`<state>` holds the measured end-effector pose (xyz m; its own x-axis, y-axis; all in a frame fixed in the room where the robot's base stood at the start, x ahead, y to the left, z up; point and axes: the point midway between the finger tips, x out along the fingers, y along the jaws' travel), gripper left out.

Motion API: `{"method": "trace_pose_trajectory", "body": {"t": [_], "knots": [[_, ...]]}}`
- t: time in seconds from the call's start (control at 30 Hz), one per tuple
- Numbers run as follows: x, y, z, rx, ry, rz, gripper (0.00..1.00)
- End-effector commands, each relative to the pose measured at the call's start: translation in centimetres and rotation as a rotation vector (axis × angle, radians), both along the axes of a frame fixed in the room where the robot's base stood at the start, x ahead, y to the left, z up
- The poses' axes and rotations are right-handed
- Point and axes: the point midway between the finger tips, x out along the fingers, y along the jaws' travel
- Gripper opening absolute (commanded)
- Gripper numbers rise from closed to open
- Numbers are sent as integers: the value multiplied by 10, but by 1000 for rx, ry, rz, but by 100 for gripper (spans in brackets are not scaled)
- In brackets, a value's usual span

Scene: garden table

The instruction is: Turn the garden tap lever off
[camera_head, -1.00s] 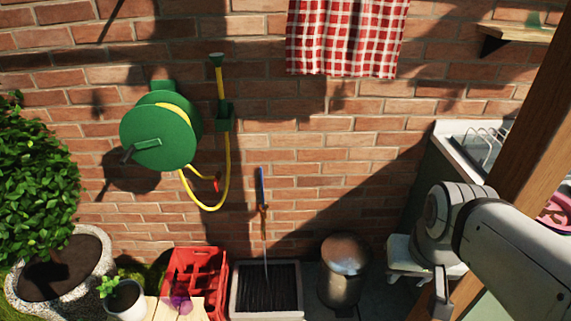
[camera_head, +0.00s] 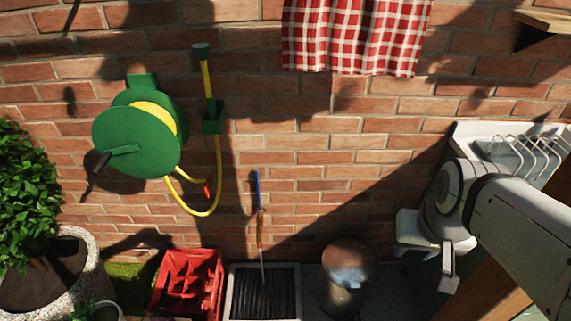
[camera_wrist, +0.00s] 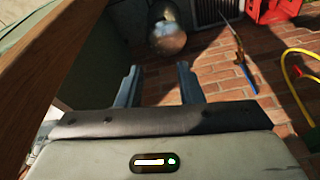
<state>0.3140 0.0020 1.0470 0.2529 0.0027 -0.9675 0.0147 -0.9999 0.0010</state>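The garden tap (camera_head: 260,228) is a small brass-coloured fitting on the brick wall, with a long blue lever (camera_head: 258,188) pointing up along the wall. A thin pale stream runs from the tap down to the drain grate (camera_head: 232,291). In the wrist view the tap (camera_wrist: 239,57) and its blue lever (camera_wrist: 248,80) show at the upper right, beyond my fingers. My gripper (camera_wrist: 158,68) is open and empty, its two fingers apart. In the head view my gripper (camera_head: 448,272) is at the right, well clear of the tap.
A green hose reel (camera_head: 140,140) with a yellow hose hangs left of the tap. A red crate (camera_head: 188,283) stands left of the grate, a metal bin (camera_head: 345,280) right of it. A wooden post (camera_wrist: 55,55) is close to my gripper at left. The wall around the tap is clear.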

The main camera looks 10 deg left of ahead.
Motion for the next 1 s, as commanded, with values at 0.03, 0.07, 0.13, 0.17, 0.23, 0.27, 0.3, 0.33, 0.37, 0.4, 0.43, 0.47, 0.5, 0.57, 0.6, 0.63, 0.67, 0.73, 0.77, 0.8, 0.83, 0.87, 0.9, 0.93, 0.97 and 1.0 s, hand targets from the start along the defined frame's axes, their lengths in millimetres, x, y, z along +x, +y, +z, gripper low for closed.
{"method": "trace_pose_trajectory", "body": {"t": [0.03, 0.07, 0.13, 0.17, 0.23, 0.27, 0.3, 0.33, 0.37, 0.4, 0.43, 0.47, 0.5, 0.57, 0.6, 0.63, 0.67, 0.73, 0.77, 0.8, 0.83, 0.87, 0.9, 0.93, 0.97, 1.0], "knots": [[12, 5, -6, 3, -14, 7, 34], [22, 8, -9, 5, -27, 11, 34], [51, 19, -18, 12, -72, 41, 34], [66, 25, -23, 15, -94, 55, 34], [103, 40, -36, 25, -156, 91, 34], [119, 48, -43, 29, -181, 106, 34], [140, 58, -51, 33, -219, 126, 34], [156, 66, -58, 38, -247, 139, 34], [170, 75, -65, 42, -275, 152, 34], [190, 86, -75, 47, -312, 169, 34], [204, 95, -83, 52, -339, 181, 34], [218, 105, -91, 56, -368, 194, 34], [235, 118, -103, 62, -405, 210, 34], [259, 138, -121, 72, -461, 235, 34], [274, 152, -135, 83, -496, 253, 34], [285, 160, -145, 75, -525, 257, 34], [295, 170, -155, 75, -553, 265, 34], [316, 195, -181, 85, -618, 288, 34], [323, 205, -193, 88, -644, 299, 34], [332, 219, -209, 93, -681, 313, 34], [339, 230, -220, 96, -710, 322, 34], [344, 240, -233, 99, -738, 331, 34], [350, 254, -250, 103, -775, 343, 34], [354, 264, -263, 105, -803, 351, 34], [357, 274, -276, 108, -831, 359, 34], [360, 287, -294, 111, -870, 370, 34]]}}
